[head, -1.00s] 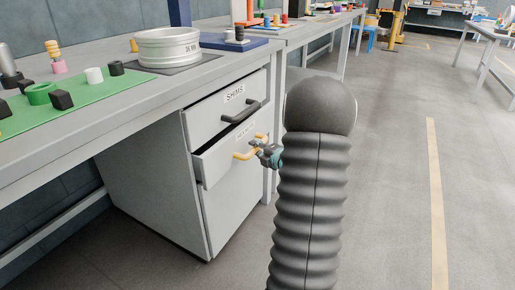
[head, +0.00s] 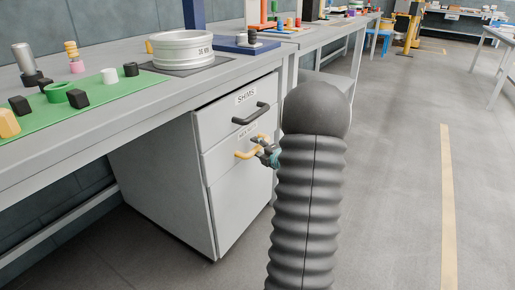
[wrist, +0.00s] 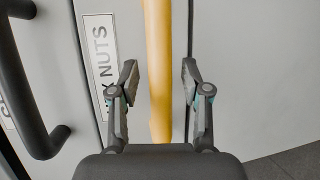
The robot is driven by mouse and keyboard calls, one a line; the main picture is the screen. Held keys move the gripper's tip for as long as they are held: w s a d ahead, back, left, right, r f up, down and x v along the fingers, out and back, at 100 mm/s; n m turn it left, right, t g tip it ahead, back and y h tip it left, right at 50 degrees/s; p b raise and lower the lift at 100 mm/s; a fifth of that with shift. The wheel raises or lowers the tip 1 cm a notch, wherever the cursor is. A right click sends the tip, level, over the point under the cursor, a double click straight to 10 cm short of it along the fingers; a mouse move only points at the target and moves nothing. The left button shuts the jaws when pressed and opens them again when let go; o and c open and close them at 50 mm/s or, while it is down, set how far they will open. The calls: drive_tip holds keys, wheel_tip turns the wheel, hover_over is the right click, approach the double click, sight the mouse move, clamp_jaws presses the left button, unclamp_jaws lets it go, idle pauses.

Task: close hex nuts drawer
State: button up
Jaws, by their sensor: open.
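The hex nuts drawer (head: 221,162) is the light grey front below the shims drawer in the grey cabinet. Its front looks flush or nearly flush with the cabinet in the head view. Its yellow bar handle (head: 244,155) is partly hidden by my gripper (head: 267,152). In the wrist view the handle (wrist: 158,60) runs between the two fingers of my gripper (wrist: 159,82), which are open with a gap on each side.
The shims drawer (head: 236,108) with a black handle (head: 252,114) is just above. The workbench above holds a wheel rim (head: 181,48) and a green mat (head: 60,112) with small parts. Grey floor (head: 398,200) is clear to the right.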

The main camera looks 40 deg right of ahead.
drive_tip(key=s+r, duration=0.2)
drive_tip(key=s, duration=0.9)
drive_tip(key=shift+s+a, duration=0.4)
